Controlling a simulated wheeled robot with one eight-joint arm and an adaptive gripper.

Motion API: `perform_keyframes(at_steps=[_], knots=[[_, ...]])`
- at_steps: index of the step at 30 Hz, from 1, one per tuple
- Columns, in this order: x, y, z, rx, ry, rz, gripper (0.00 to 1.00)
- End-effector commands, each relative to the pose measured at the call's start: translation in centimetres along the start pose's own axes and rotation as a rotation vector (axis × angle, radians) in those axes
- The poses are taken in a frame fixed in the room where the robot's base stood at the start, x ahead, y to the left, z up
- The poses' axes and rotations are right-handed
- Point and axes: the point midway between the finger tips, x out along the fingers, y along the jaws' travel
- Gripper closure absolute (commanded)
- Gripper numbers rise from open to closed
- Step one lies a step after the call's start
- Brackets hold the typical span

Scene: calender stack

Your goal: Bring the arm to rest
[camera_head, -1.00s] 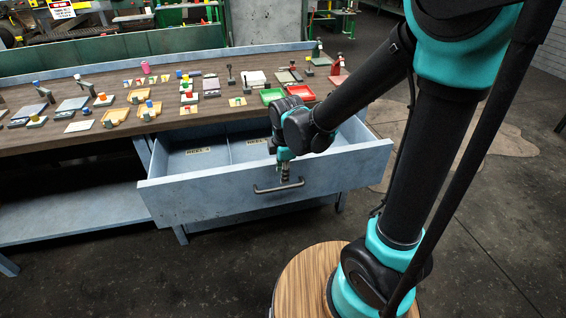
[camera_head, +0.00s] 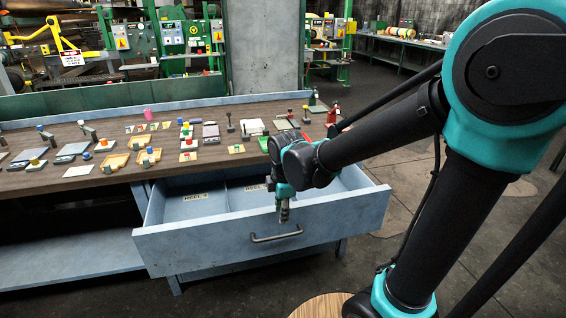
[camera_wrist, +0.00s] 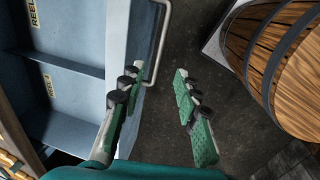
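My arm (camera_head: 380,140) reaches from the right of the head view toward the open drawer (camera_head: 180,245). My gripper (camera_head: 284,212) hangs pointing down, in front of the drawer's front panel and near its handle (camera_head: 276,237). In the wrist view my gripper (camera_wrist: 160,80) has its two green fingers spread apart with nothing between them. The handle (camera_wrist: 160,45) shows there beyond the fingertips, to the left of the gap. I cannot tell from these views whether a finger touches the drawer front.
The workbench top (camera_head: 110,180) holds many small coloured parts and blocks. The drawer is pulled out and its labelled compartments look empty. A wooden barrel (camera_wrist: 285,65) stands at the right in the wrist view. Dark floor (camera_head: 480,245) lies open to the right of the bench.

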Motion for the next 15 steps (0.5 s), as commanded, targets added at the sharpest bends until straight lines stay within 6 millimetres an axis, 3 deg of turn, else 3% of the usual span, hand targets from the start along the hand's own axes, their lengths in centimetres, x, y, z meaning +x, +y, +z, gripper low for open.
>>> perform_keyframes(at_steps=[5, 12, 15], knots=[[0.3, -1.5, 3.5, 0.251, -0.001, 0.023, 0.68], [1.4, -7.1, 11.7, 1.021, 0.018, 0.105, 0.68], [1.9, -9.6, 14.1, 1.324, 0.036, 0.142, 0.68]])
